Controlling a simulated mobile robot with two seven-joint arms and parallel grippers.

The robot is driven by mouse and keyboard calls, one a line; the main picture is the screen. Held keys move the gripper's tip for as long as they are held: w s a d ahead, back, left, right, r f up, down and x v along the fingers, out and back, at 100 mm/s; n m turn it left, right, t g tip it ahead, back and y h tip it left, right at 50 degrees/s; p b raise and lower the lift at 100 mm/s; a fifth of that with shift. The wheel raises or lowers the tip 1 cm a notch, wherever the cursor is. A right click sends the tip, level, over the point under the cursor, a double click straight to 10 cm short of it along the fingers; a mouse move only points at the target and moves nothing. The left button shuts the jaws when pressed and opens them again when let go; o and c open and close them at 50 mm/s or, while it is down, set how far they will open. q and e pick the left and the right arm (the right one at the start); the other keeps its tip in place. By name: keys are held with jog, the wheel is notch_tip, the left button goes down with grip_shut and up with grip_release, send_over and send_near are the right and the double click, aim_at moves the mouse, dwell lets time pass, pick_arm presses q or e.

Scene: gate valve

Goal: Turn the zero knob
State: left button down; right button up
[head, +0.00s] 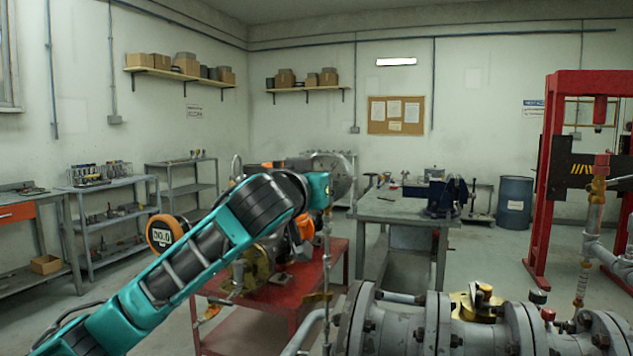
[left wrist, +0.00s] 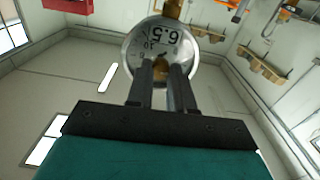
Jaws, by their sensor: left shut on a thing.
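In the left wrist view, a round silver gauge (left wrist: 138,44) with a pale dial shows upside down, with the digits 6.5 on it. A small brass-coloured knob (left wrist: 161,70) is at the dial's lower part, between the tips of my left gripper (left wrist: 162,72). My left gripper is shut on this knob; the fingers hide part of the knob and dial. In the head view, my left arm reaches in from the left towards a grey round body (head: 340,172), apparently the gauge, above a thin upright pipe (head: 327,240). My right gripper is not in view.
A large flanged pipe (head: 430,325) fills the lower right. A red cart (head: 275,320) with brass valve parts stands behind my arm. A red press frame (head: 545,180) and a workbench (head: 405,207) stand farther back.

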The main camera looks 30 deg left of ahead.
pick_arm(q)
jog(key=shift+f+n, duration=0.1)
jog(key=shift+n, duration=0.2)
jog(key=shift+a+n+p, duration=0.1)
jog(key=shift+n+p, duration=1.3)
jog(key=shift+n, duration=4)
jog(key=c, duration=1)
grip_release()
jog(key=shift+s, duration=0.15)
